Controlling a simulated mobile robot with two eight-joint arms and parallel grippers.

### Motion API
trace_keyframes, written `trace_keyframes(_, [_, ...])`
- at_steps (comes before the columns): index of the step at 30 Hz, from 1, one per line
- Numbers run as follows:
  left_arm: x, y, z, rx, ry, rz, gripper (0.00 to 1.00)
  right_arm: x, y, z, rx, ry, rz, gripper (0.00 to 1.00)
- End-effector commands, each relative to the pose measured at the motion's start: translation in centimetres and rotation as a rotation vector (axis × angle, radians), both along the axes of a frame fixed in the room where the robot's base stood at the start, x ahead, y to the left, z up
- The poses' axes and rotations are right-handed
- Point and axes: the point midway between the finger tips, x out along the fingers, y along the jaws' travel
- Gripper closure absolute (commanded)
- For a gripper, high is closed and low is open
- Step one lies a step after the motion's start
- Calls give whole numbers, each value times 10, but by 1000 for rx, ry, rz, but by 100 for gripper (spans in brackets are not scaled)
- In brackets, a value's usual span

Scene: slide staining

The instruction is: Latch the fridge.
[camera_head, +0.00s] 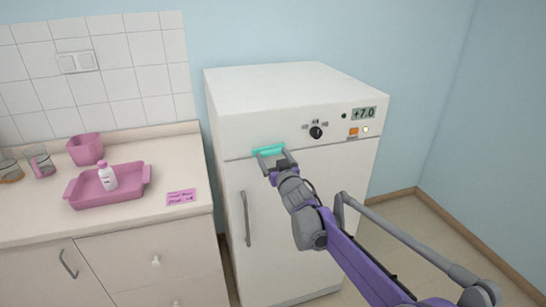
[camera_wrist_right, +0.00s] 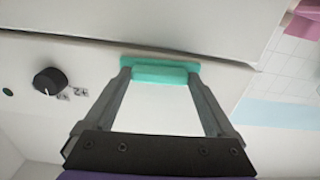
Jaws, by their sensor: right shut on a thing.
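The white fridge (camera_head: 300,220) stands right of the counter, with its door closed flush as far as I can see. A teal latch (camera_head: 268,151) sits at the top left of the door, at the seam below the control panel. In the right wrist view the latch (camera_wrist_right: 160,73) lies between the fingertips. My right gripper (camera_head: 271,159) is shut on the latch; its two fingers (camera_wrist_right: 160,78) touch the latch's ends. Whether the latch is engaged cannot be told. My left gripper is not in view.
The fridge panel has a black knob (camera_head: 316,132), an orange switch (camera_head: 353,132) and a display (camera_head: 364,113) reading +7.0. A grey door handle (camera_head: 246,218) is below the latch. The counter at left holds a pink tray (camera_head: 136,190) with a white bottle (camera_head: 107,177). Floor is clear at right.

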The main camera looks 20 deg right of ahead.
Motion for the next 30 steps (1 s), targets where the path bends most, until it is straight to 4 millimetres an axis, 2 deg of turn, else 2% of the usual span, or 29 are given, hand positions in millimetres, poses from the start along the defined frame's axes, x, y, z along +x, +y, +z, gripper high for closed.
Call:
trace_keyframes(8, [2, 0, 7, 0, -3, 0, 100, 0, 0, 1, -192, -7, 0, 66])
trace_keyframes(30, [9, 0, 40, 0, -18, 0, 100, 0, 0, 2, -894, -30, 0, 66])
